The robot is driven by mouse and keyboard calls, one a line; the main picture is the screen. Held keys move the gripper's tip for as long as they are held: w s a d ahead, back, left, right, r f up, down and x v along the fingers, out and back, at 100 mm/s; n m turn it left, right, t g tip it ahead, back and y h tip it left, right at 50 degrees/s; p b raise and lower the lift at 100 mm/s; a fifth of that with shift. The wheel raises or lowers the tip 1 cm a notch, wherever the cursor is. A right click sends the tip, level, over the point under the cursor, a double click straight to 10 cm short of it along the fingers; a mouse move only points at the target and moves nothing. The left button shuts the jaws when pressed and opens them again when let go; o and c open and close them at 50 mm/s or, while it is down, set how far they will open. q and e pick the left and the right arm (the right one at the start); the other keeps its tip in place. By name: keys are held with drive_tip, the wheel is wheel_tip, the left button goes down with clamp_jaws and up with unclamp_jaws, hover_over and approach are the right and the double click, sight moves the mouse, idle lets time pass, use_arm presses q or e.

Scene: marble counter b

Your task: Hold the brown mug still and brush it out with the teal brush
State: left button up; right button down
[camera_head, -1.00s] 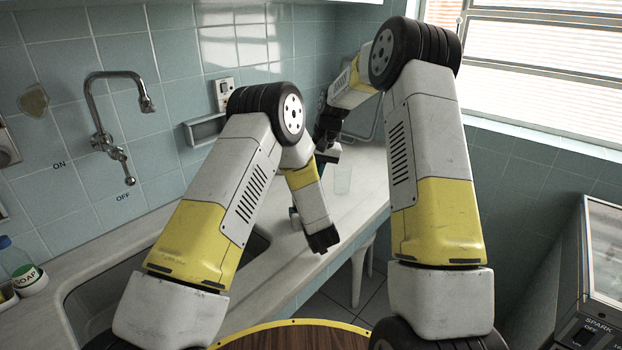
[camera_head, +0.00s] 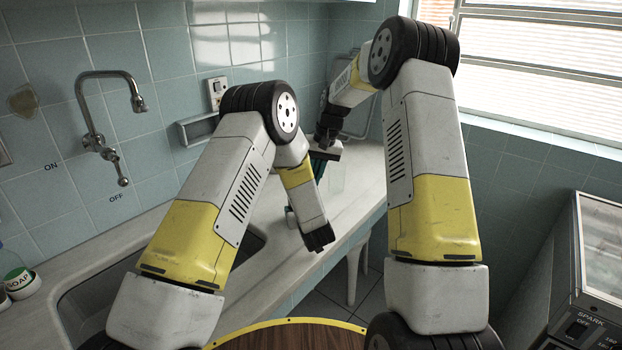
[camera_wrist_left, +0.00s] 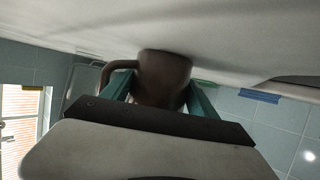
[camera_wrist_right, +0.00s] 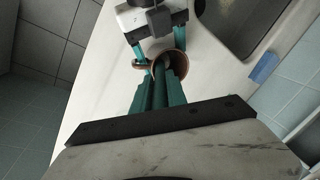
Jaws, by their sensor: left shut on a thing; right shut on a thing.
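The brown mug (camera_wrist_left: 165,76) shows in the left wrist view, upside down in that picture, between the teal fingers of my left gripper (camera_wrist_left: 160,100), which is shut on it. In the right wrist view I look down at the mug's mouth (camera_wrist_right: 181,62); my left gripper (camera_wrist_right: 158,42) is at its far side. My right gripper (camera_wrist_right: 159,92) is shut on the teal brush (camera_wrist_right: 159,88). The brush's head overlaps the mug's mouth; how deep it sits I cannot tell. In the head view my right gripper (camera_head: 322,155) is over the counter; my left arm hides the mug.
The sink (camera_head: 95,285) with its wall tap (camera_head: 95,120) is on the left. A blue sponge (camera_wrist_right: 264,68) lies near the sink. A soap container (camera_head: 20,282) is at the far left.

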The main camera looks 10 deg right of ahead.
drive_tip(key=shift+w+a, duration=0.35)
drive_tip(key=shift+a, duration=0.35)
drive_tip(key=shift+w+a, duration=0.3)
drive_tip(key=shift+a, duration=0.4)
idle(0.6)
drive_tip(key=shift+r, duration=0.1)
drive_tip(key=shift+s+d, duration=0.3)
drive_tip(key=shift+d+r, duration=0.1)
drive_tip(key=shift+d, duration=0.5)
drive_tip(key=shift+d, duration=0.1)
